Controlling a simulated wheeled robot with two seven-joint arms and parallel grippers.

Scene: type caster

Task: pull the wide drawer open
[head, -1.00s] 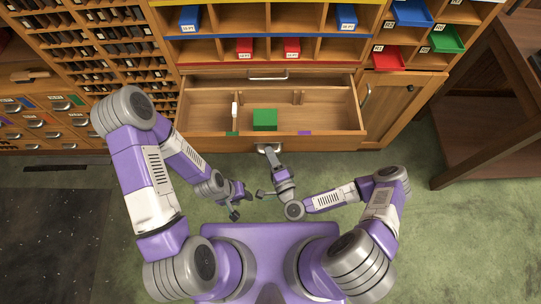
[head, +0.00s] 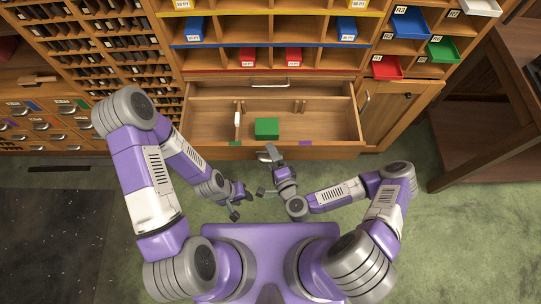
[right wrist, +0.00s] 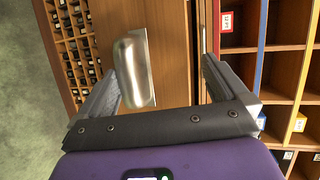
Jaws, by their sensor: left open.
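The wide wooden drawer (head: 215,128) stands pulled out from the cabinet in the head view. Inside it are a green box (head: 267,128) and a thin white upright piece (head: 238,119). My right gripper (head: 272,154) is at the middle of the drawer's front and partly covers its handle there. In the right wrist view the metal cup handle (right wrist: 134,70) lies between the spread fingers, closer to the left finger. Contact cannot be told. My left gripper (head: 243,205) is open and empty, left of the right one and in front of the drawer.
A cupboard door (head: 395,112) is at the right. A dark wooden table (head: 470,150) stands farther right. Green carpet (head: 440,240) is clear at lower right.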

